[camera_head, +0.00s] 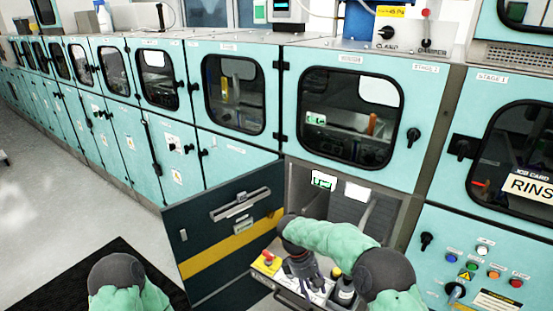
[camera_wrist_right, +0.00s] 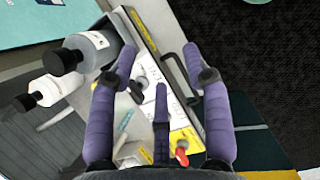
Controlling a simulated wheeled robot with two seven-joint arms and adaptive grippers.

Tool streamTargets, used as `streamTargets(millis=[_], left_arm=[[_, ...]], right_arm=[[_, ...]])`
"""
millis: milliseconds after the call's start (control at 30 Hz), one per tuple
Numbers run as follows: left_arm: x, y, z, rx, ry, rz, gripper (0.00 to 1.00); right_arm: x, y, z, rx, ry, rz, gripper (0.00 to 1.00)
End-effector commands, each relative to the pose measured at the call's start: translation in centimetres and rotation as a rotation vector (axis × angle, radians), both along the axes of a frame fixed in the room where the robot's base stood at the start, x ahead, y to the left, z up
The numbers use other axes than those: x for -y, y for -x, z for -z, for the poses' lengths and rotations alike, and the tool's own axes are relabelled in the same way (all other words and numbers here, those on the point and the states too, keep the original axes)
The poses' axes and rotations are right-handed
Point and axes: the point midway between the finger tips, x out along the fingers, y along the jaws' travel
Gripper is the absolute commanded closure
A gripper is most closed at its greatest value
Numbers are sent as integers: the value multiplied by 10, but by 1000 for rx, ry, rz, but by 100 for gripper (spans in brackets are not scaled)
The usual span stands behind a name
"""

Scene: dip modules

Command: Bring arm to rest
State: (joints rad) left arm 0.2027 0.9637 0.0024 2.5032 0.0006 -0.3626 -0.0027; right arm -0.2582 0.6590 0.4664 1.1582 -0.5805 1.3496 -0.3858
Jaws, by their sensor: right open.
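My right gripper (camera_head: 300,268) points down over the drawer. In the right wrist view its purple fingers (camera_wrist_right: 160,62) are spread open, with nothing seen held between them. Beneath them lie labelled drawer contents and a red knob on a yellow base (camera_wrist_right: 181,152). My left arm (camera_head: 117,275) shows only as a dark joint and green sleeve at the bottom left; its gripper is out of view.
A grey bottle (camera_wrist_right: 92,48) and a white bottle (camera_wrist_right: 48,90) stand beside the fingers. The open door, with its yellow stripe, is left of the right arm. Teal cabinets with windows (camera_head: 347,115) line the back. A dark mat (camera_head: 70,285) lies on open floor at left.

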Motion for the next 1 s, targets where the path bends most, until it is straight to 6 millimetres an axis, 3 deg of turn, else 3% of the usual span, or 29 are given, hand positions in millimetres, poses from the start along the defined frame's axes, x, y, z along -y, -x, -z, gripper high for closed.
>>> streamTargets(millis=[367, 567, 767, 1000], left_arm=[[0, 0, 0, 1, 0, 0, 14], [0, 0, 0, 0, 0, 0, 14], [0, 0, 0, 0, 0, 0, 14], [0, 0, 0, 0, 0, 0, 14]], right_arm=[[-6, 20, 52, 1, -104, 63, 51], [-13, 42, 92, 5, -192, 138, 51], [-23, 82, 142, 11, -315, 289, 51], [-34, 155, 198, 55, -463, 634, 51]])
